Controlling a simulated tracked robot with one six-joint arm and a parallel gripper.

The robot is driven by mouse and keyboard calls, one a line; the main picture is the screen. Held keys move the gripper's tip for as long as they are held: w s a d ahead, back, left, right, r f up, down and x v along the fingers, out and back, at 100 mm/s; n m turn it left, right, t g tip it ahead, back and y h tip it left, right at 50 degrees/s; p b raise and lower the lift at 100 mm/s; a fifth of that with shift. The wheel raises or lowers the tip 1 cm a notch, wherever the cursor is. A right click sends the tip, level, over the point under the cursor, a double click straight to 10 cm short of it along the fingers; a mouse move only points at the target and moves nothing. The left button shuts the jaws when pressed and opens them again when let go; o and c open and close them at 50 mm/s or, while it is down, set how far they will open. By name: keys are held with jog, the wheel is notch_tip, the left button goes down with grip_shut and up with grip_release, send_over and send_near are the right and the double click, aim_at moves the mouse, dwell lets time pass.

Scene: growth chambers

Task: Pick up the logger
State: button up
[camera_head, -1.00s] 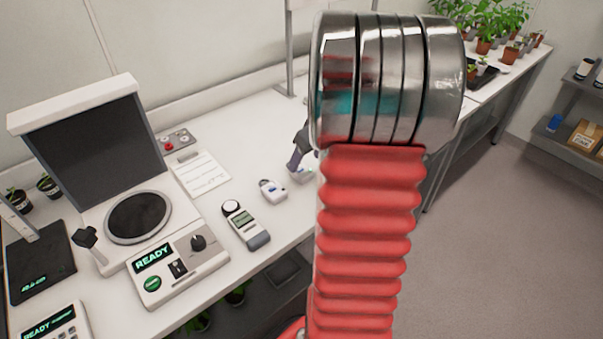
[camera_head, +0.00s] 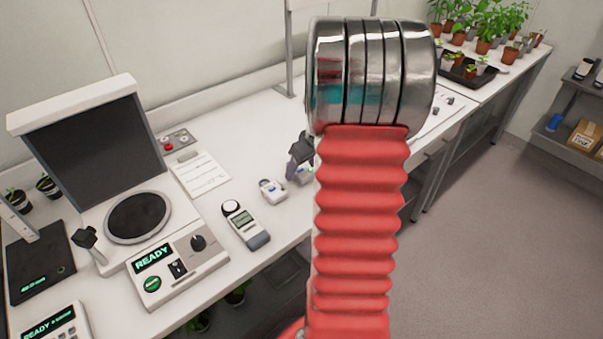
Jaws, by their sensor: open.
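A small white device with a blue mark (camera_head: 272,190), which looks like a logger, lies on the white bench. A second small pale object (camera_head: 303,176) lies to its right, partly hidden by my gripper and arm; I cannot tell which of the two is the logger. One dark finger of my gripper (camera_head: 300,150) shows at the left edge of my red-sleeved arm, above the second object. The rest of the gripper is hidden behind the arm. I see nothing held, and I cannot tell whether the finger touches the object.
A handheld meter (camera_head: 245,226) lies nearer the front edge. A bench instrument reading READY (camera_head: 185,262) stands at left, with a paper sheet (camera_head: 201,173) behind. Potted plants (camera_head: 486,28) stand on the far bench. Open floor lies at right.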

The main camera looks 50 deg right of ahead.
aim_at(303, 171)
jog(key=shift+c, duration=0.3)
jog(key=c, duration=1.1)
jog(key=shift+r, duration=0.15)
notch_tip(303, 171, up, 10)
jog(key=shift+f, duration=0.1)
dwell(0.4)
